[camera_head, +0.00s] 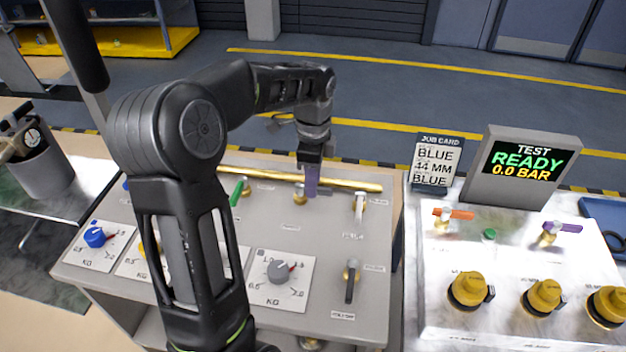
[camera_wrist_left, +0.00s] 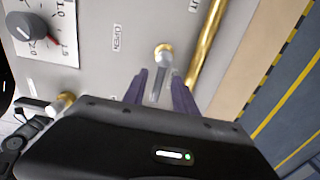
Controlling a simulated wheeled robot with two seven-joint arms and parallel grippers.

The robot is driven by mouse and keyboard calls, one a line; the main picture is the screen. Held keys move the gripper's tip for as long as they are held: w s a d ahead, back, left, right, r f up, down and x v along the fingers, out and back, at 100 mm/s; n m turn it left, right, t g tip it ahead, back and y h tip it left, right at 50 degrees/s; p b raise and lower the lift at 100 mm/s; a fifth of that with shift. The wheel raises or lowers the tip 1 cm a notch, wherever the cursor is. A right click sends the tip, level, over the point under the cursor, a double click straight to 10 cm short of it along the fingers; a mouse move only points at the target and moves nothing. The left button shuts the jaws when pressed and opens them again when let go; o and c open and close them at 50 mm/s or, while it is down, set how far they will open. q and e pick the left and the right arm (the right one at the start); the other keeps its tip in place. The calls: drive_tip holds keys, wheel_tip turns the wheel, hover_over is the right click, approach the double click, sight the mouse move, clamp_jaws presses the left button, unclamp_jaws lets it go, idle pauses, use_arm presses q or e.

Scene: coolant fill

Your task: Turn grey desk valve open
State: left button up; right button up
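The grey desk valve, with a brass stem (camera_head: 300,198), stands on the desk panel near the brass pipe. In the left wrist view its stem (camera_wrist_left: 163,50) shows, with the pale grey handle (camera_wrist_left: 156,88) reaching down between my fingers. My left gripper (camera_head: 312,180) has purple fingers and is down at this valve, just right of its stem. In the left wrist view its fingers (camera_wrist_left: 161,92) stand on both sides of the handle, with a small gap visible. The gripper hides most of the handle in the head view. My right gripper is not in view.
A white-handled valve (camera_head: 360,205) is right of the gripper and a black-handled valve (camera_head: 350,282) is nearer. A grey dial knob (camera_head: 281,271) and the brass pipe (camera_head: 345,184) are close. A test display (camera_head: 525,165) and yellow knobs (camera_head: 468,290) are at right.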

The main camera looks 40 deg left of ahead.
use_arm(q)
drive_tip(key=shift+f, duration=0.4)
drive_tip(key=shift+c, duration=0.4)
clamp_jaws()
idle(0.8)
